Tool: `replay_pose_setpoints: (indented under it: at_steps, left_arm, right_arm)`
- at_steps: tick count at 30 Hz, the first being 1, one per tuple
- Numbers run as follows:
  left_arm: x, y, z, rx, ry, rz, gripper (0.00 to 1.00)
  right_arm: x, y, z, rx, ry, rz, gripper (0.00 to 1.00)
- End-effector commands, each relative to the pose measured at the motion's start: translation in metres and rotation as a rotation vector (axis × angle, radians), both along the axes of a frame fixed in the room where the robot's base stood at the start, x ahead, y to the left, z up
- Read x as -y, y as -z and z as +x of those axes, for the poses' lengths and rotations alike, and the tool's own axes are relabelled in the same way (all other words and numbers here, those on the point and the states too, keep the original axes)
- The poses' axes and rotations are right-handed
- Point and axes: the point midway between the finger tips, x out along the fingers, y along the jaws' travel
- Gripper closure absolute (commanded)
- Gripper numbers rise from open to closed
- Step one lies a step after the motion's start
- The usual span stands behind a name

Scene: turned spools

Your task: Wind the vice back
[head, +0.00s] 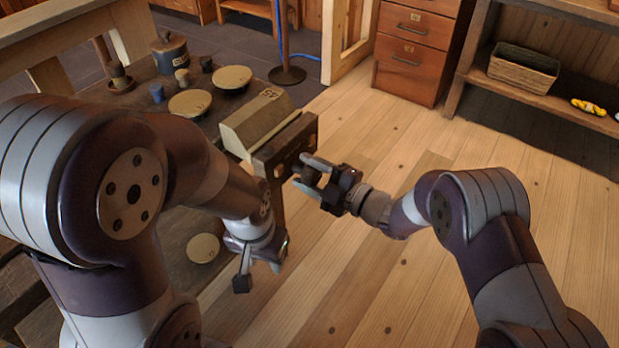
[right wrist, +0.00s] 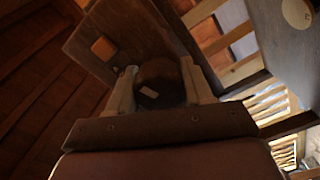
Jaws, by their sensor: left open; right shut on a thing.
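I cannot tell how tightly the block sits against the jaw. My right gripper (head: 311,173) is shut on a dark round knob on the jaw's outer side. In the right wrist view the knob (right wrist: 158,82) lies between the two pale fingers, and the jaw (right wrist: 108,42) shows a square inset. My left gripper (head: 262,273) is open and empty, pointing down beside the bench's right side, lower than the vice.
Another pale disc (head: 203,248) lies nearer. A drawer cabinet (head: 413,50) and a shelf with a basket (head: 523,68) stand behind. Floor at right is clear.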

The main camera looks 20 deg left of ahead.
Motion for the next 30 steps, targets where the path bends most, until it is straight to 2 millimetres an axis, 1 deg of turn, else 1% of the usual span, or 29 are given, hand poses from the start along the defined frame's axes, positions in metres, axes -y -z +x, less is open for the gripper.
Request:
replay_pose_setpoints:
  at_steps: [1,8,17,23,30]
  left_arm:
    - [0.000,0.008,0.000,0.000,0.000,0.000,0.57]
    - [0.000,0.029,0.000,0.000,0.000,0.000,0.57]
    - [0.000,0.062,0.000,0.000,0.000,0.000,0.57]
    - [0.000,0.087,0.000,0.000,0.000,0.000,0.57]
    - [0.000,0.123,0.000,0.000,0.000,0.000,0.57]
  right_arm:
    - [-0.001,0.002,0.000,0.045,-0.004,-0.011,0.80]
    - [-0.002,0.003,-0.001,0.251,-0.004,-0.086,0.80]
    - [-0.002,0.006,-0.001,0.519,-0.004,-0.183,0.80]
    - [-0.002,0.007,-0.002,0.698,-0.004,-0.248,0.80]
    - [-0.002,0.009,-0.002,0.914,-0.004,-0.326,0.81]
